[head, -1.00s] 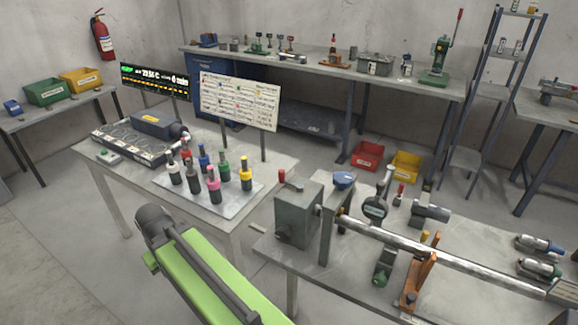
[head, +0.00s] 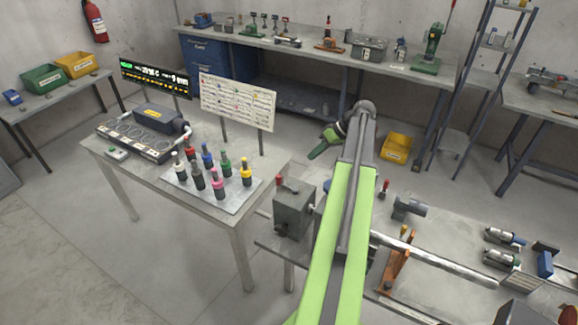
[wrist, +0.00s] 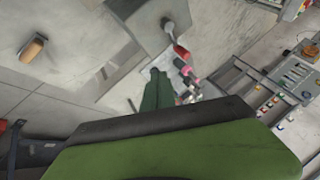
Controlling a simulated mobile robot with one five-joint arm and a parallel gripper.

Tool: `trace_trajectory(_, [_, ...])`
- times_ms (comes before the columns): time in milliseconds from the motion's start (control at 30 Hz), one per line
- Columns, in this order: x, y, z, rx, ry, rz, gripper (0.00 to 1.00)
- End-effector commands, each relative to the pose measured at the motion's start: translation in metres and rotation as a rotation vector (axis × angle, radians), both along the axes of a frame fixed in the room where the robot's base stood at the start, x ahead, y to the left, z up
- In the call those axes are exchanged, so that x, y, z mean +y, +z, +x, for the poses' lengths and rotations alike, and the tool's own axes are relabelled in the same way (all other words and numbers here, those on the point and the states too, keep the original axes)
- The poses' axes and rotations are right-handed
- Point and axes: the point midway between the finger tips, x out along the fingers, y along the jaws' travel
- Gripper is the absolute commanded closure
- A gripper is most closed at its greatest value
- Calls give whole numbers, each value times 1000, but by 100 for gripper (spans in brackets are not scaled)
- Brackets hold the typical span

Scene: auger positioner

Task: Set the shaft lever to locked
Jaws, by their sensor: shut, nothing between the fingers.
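A grey box (head: 293,213) stands at the left end of the long metal shaft (head: 435,263). In the wrist view a red-handled lever (wrist: 180,52) sits on a grey block (wrist: 148,20), just above and right of my fingertips. My gripper (head: 313,154) hangs at the end of my raised arm, right of and above the box in the head view. Its dark green fingers (wrist: 156,74) are shut and empty. My arm hides part of the shaft's left end.
A table (head: 238,215) left of the box bears a tray (head: 240,197) with several coloured bottles. A sign board (head: 238,103) stands behind it. An orange stand (head: 395,268) is by the shaft. A yellow bin (head: 397,146) is on the floor behind.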

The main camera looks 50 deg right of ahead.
Motion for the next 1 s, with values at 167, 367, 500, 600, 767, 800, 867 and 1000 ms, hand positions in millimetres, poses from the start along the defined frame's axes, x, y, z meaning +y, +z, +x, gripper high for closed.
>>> trace_trajectory(167, [5, -14, 6, 1, 2, 0, 100])
trace_trajectory(367, [21, -50, 25, 1, 5, 0, 100])
trace_trajectory(500, [33, -74, 40, 1, 4, -1, 100])
trace_trajectory(600, [41, -90, 51, 2, 5, 0, 100])
trace_trajectory(767, [67, -78, 56, 1, 4, -1, 100])
trace_trajectory(800, [71, -78, 57, 2, 3, 0, 100])
trace_trajectory(867, [75, -78, 58, 2, 3, 0, 100])
trace_trajectory(1000, [80, -77, 60, 2, 3, 0, 100])
